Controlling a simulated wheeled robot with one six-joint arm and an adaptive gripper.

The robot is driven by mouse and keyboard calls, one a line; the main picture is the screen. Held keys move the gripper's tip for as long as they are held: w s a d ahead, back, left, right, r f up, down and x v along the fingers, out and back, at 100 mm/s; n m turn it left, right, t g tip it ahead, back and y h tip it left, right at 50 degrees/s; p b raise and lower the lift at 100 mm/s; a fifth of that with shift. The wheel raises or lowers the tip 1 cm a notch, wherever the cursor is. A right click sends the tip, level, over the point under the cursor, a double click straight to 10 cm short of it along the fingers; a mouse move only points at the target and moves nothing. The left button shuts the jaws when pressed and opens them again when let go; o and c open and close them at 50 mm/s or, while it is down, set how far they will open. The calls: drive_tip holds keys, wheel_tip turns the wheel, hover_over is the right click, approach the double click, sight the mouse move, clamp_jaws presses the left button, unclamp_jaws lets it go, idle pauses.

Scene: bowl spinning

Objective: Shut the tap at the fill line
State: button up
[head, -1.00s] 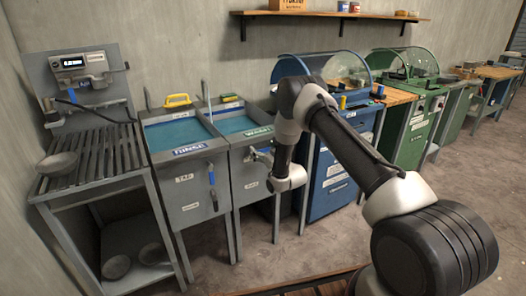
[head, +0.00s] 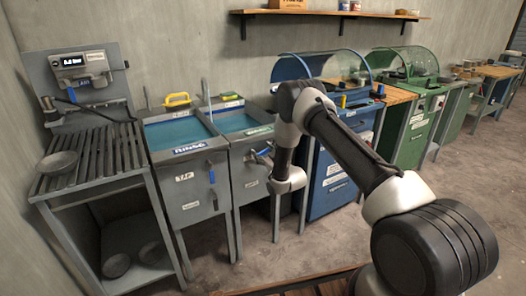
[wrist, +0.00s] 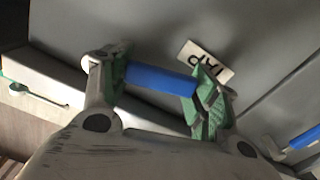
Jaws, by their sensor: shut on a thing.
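My gripper (wrist: 158,82) is shut on a blue tap handle (wrist: 160,83), which lies crosswise between its green pads in the wrist view. A white TAP label (wrist: 206,61) sits on the grey tank front beside it. Blue-green water (head: 236,122) shows in this tank. I cannot make out a fill line. The left tank, marked RINSE (head: 190,148), also holds water and has its own blue tap handle (head: 211,173) hanging down.
A slatted rack (head: 98,160) with a bowl (head: 58,163) stands at the left, with two bowls on its lower shelf. A yellow-handled tool (head: 177,100) rests behind the left tank. A blue hooded machine (head: 335,187) stands close right of my wrist.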

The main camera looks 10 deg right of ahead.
drive_tip(key=f+n, duration=0.1)
drive_tip(key=n, duration=0.1)
drive_tip(key=f+n, duration=0.1)
drive_tip(key=shift+w+d+n, duration=0.1)
drive_tip(key=shift+d+n, duration=0.25)
drive_tip(key=shift+n, duration=0.05)
drive_tip(key=shift+w+d+f+n, duration=0.1)
drive_tip(key=shift+d+f+n, duration=0.25)
drive_tip(key=shift+n, duration=0.6)
drive_tip(key=shift+w+d+f+n, duration=0.15)
drive_tip(key=shift+f+n, duration=0.25)
drive_tip(key=shift+n, duration=0.55)
drive_tip(key=o, duration=1.5)
drive_tip(key=shift+d, duration=0.1)
drive_tip(key=shift+c, duration=0.2)
drive_tip(key=v, duration=1.2)
